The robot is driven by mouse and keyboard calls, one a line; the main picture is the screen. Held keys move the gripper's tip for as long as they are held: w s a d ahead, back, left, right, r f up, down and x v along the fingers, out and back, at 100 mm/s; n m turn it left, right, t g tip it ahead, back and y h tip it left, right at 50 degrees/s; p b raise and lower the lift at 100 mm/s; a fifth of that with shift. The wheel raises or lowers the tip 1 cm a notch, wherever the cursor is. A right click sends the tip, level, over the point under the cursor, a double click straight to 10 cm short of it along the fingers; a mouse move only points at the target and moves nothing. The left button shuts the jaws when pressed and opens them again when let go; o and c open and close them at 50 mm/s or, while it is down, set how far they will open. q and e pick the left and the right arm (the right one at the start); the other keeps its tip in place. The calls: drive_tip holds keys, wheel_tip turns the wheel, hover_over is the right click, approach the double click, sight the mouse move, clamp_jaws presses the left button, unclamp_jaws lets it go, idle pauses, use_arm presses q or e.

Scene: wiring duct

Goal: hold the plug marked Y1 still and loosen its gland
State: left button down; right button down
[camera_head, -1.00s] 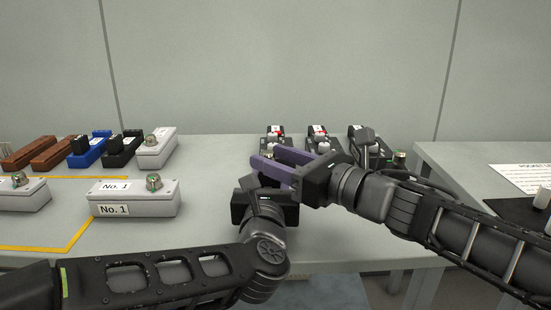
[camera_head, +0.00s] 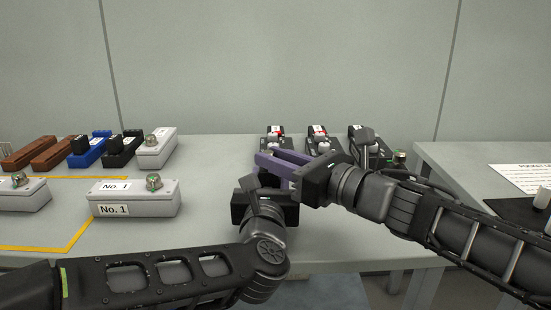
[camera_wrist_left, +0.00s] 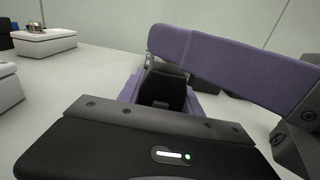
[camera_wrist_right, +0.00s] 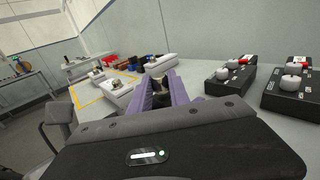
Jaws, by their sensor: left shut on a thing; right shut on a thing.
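In the left wrist view a black plug (camera_wrist_left: 162,90) stands between the purple fingers of my left gripper, which is shut on it. In the head view my left gripper (camera_head: 268,180) is low at the table's front, its fingertips mostly hidden. My right gripper (camera_head: 266,158) reaches in above it from the right, its purple fingers crossing over the plug. They also cross close in front of the plug in the left wrist view. In the right wrist view the fingers close around a small dark part (camera_wrist_right: 160,98). The gland is mostly hidden, and no Y1 mark is readable.
A grey box labelled No. 1 (camera_head: 135,204) stands left of my grippers. Blue (camera_head: 90,152), black, brown and grey housings line the back left. Black control boxes (camera_head: 320,146) with knobs stand behind my right gripper. A second table (camera_head: 460,165) is at right.

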drive_tip(key=shift+w+d+r+n+g+y, duration=0.1)
drive_tip(key=shift+w+n+g+y, duration=0.1)
drive_tip(key=shift+n+g+y, duration=0.25)
drive_tip(key=n+g+y, duration=0.2)
drive_tip(key=g, duration=0.1)
drive_tip(key=shift+w+d, duration=0.15)
drive_tip(key=shift+w, duration=0.05)
drive_tip(key=shift+n+g+y, duration=0.45)
drive_tip(key=shift+n+g, duration=0.5)
drive_tip(key=shift+g, duration=0.3)
drive_tip(key=shift+s, duration=0.1)
drive_tip(key=c, duration=1.2)
unclamp_jaws()
drive_tip(key=v, duration=1.2)
